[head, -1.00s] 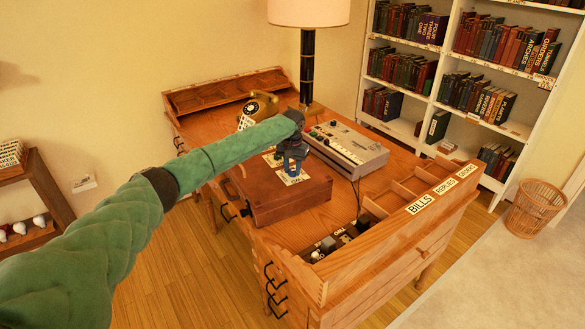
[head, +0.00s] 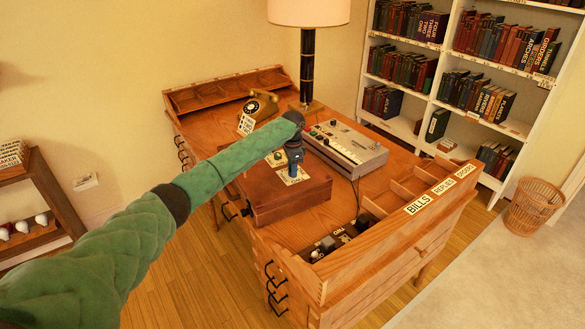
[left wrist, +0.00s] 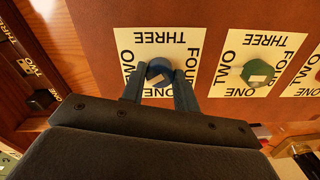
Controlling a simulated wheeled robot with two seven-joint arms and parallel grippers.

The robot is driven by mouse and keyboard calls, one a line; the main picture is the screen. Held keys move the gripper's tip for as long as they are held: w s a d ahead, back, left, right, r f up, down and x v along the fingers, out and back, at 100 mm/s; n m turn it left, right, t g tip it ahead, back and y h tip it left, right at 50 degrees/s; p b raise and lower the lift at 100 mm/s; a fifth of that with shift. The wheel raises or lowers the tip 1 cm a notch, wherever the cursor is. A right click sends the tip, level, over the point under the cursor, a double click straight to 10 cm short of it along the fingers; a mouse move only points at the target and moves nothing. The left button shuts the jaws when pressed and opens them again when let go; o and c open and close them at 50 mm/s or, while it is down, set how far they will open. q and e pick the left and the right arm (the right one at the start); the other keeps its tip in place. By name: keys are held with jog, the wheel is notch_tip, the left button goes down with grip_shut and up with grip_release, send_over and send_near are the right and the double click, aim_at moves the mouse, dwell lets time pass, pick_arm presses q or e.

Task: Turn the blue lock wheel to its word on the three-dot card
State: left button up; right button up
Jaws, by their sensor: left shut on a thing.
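The blue lock wheel (left wrist: 159,67) sits on a white word card (left wrist: 128,42) on top of the brown case (head: 290,207). The card reads THREE, FOUR, ONE and TWO around the wheel. My left gripper (left wrist: 158,88) is shut on the blue wheel, one finger on each side; in the head view it points down over the case (head: 294,168). A pale mark shows on the wheel's lower part; I cannot tell exactly which word it faces. A green wheel (left wrist: 257,72) sits on the neighbouring card. I cannot make out a three-dot card. My right gripper is not in view.
The case lies on a wooden desk (head: 316,215). A grey machine with knobs (head: 345,147), a lamp (head: 307,65) and a telephone (head: 262,106) stand behind it. A labelled organiser (head: 428,205) lines the right edge.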

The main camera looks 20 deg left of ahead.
pick_arm(q)
jog(key=m, duration=0.2)
jog(key=shift+m, duration=1.8)
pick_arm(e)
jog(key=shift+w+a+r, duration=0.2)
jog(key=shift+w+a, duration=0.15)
pick_arm(q)
jog(key=shift+m, duration=0.4)
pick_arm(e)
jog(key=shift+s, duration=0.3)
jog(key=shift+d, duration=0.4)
pick_arm(q)
jog(key=o, duration=1)
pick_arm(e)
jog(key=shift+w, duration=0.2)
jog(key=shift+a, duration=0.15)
